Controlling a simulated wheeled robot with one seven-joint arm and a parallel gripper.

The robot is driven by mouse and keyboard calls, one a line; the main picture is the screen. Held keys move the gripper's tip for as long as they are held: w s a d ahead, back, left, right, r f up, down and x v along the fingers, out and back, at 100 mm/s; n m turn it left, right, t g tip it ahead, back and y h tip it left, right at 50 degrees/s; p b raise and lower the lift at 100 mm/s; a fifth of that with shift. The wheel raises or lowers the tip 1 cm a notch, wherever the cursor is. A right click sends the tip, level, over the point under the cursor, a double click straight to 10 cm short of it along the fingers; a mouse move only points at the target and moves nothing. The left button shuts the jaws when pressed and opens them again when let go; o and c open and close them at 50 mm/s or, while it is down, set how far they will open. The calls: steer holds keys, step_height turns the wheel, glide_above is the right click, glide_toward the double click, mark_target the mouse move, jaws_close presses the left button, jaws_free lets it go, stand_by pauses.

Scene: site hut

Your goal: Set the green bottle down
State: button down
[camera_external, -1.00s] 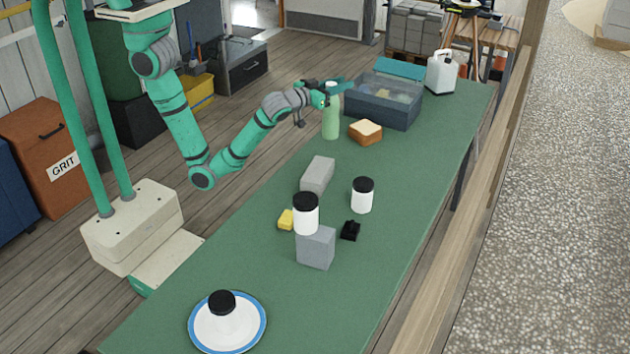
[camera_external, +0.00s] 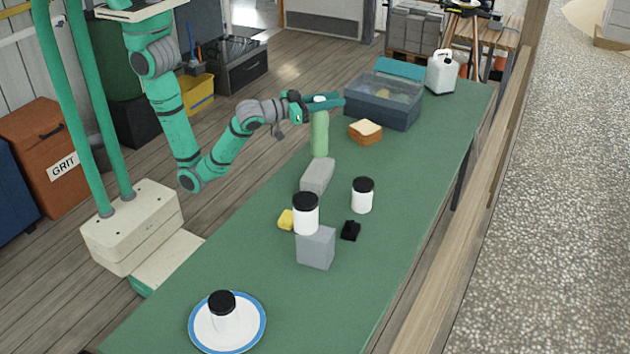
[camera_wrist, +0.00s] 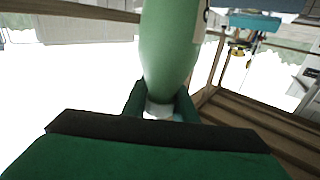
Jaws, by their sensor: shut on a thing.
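The green bottle (camera_external: 320,135) hangs upright below my gripper (camera_external: 320,102) in the external view. My gripper is shut on it near its pale top. The bottle is over the left edge area of the green table (camera_external: 395,175), just behind the grey block; I cannot tell whether its base touches the table. In the wrist view, the green bottle (camera_wrist: 168,45) is between the fingers of my gripper (camera_wrist: 160,105), with its white cap between them.
A grey block (camera_external: 317,175) lies just in front of the bottle. A bread-like block (camera_external: 365,131) and a dark blue bin (camera_external: 383,112) are to the right and behind. White jars with black lids (camera_external: 362,195) stand farther forward. The table's right side is mostly clear.

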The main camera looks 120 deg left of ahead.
steer(key=w+d+f+m+t+h, duration=0.1)
steer(key=d+m+t+h, duration=0.2)
steer(key=d, duration=0.9)
steer(key=w+d+f+m+t+h, duration=0.1)
steer(key=d+m+h, duration=0.35)
steer(key=d, duration=0.75)
steer(key=w+d+f+m+t+h, duration=0.2)
steer(key=d+h, duration=0.4)
steer(key=d, duration=0.5)
step_height(320, 180, down, 8)
steer(key=shift+s+d+r, duration=0.25)
steer(key=shift+s+d, duration=0.1)
steer(key=shift+d, duration=0.1)
steer(key=shift+f, duration=0.1)
steer(key=c, duration=1.4)
jaws_free()
steer(key=s, duration=1.2)
